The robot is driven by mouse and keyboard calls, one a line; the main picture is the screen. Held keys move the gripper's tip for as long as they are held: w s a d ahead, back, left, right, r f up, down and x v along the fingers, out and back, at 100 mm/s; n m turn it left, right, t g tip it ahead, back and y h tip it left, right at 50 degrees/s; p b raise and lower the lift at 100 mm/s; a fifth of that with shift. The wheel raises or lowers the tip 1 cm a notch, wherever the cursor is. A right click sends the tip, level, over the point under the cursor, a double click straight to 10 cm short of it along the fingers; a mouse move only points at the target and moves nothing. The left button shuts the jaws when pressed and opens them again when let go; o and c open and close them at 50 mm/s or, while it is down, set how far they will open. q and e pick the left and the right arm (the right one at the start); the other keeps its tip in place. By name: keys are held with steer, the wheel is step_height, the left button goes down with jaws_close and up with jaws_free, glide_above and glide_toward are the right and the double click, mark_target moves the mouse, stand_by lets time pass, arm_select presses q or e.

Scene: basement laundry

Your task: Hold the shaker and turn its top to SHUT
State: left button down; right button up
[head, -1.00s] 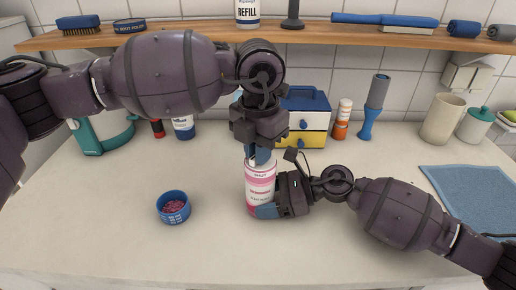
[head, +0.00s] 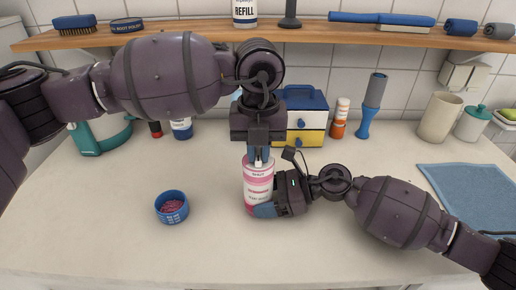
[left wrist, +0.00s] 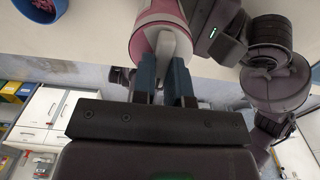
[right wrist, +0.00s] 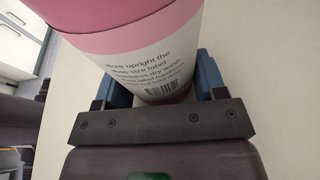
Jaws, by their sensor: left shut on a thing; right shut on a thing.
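The shaker (head: 258,182) is a pink and white can standing upright on the counter. My right gripper (head: 266,209) is shut on its lower body from the right. In the right wrist view its label (right wrist: 155,55) shows between the two fingers. My left gripper (head: 259,160) points down from above and is shut on the shaker's top. In the left wrist view the blue fingers close on a pale raised grip (left wrist: 172,50) on the pink top (left wrist: 148,38). Any SHUT mark on the top is not readable.
A blue bowl (head: 172,207) with pinkish contents stands left of the shaker. Behind are a blue and yellow box (head: 306,120), an orange and white bottle (head: 340,118) and a blue-handled tool (head: 370,105). A blue cloth (head: 470,190) lies right. The front counter is clear.

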mark_target(258, 153)
stand_by(0.4)
arm_select(q)
steer(key=c, duration=1.1)
jaws_free()
step_height(258, 153, up, 12)
steer(key=shift+r, duration=0.1)
arm_select(e)
steer(key=o, duration=0.8)
steer(key=shift+d, duration=0.1)
